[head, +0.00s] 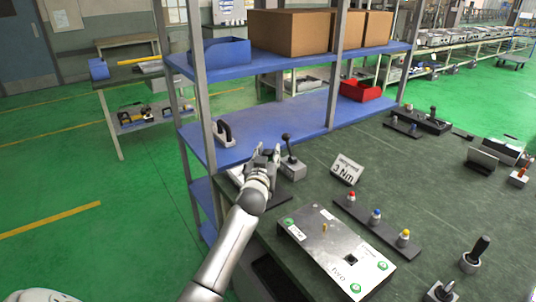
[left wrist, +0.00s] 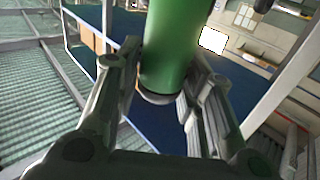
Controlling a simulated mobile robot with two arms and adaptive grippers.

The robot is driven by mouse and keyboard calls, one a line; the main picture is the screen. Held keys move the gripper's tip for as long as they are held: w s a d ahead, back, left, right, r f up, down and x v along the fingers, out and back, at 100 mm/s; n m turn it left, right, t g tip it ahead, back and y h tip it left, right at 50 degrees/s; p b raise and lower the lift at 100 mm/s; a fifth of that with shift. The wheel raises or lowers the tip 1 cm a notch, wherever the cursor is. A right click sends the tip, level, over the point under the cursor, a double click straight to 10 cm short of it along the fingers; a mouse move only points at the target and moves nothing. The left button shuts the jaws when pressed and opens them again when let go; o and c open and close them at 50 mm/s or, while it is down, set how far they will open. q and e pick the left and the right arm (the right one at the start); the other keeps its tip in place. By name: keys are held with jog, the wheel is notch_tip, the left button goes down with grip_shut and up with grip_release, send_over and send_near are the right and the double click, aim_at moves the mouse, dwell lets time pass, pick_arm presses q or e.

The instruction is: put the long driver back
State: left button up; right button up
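My left gripper (head: 265,152) is at the left edge of the dark workbench, beside the blue shelf. In the left wrist view a thick green handle (left wrist: 172,45) with a grey rounded end lies between the fingers (left wrist: 165,75), which close in on both sides of it. It appears to be the long driver's handle; its other end runs out of the picture. In the head view the hand hides most of it. A black-handled tool (head: 287,143) stands in a grey block (head: 292,170) just right of the gripper. My right gripper is not in view.
A "3 Nm" sign (head: 347,169) stands right of the block. A metal panel (head: 320,238) and a strip with red, blue and yellow knobs (head: 376,216) lie nearer. Another black-handled tool (head: 478,250) stands at right.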

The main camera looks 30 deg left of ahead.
pick_arm(q)
jog(key=shift+o, duration=0.9)
jog(key=shift+r, duration=0.1)
jog(key=shift+s+r, duration=0.1)
jog(key=shift+r, duration=0.1)
jog(key=b+v, duration=0.1)
jog(key=v, duration=1.1)
jog(key=shift+f, duration=0.1)
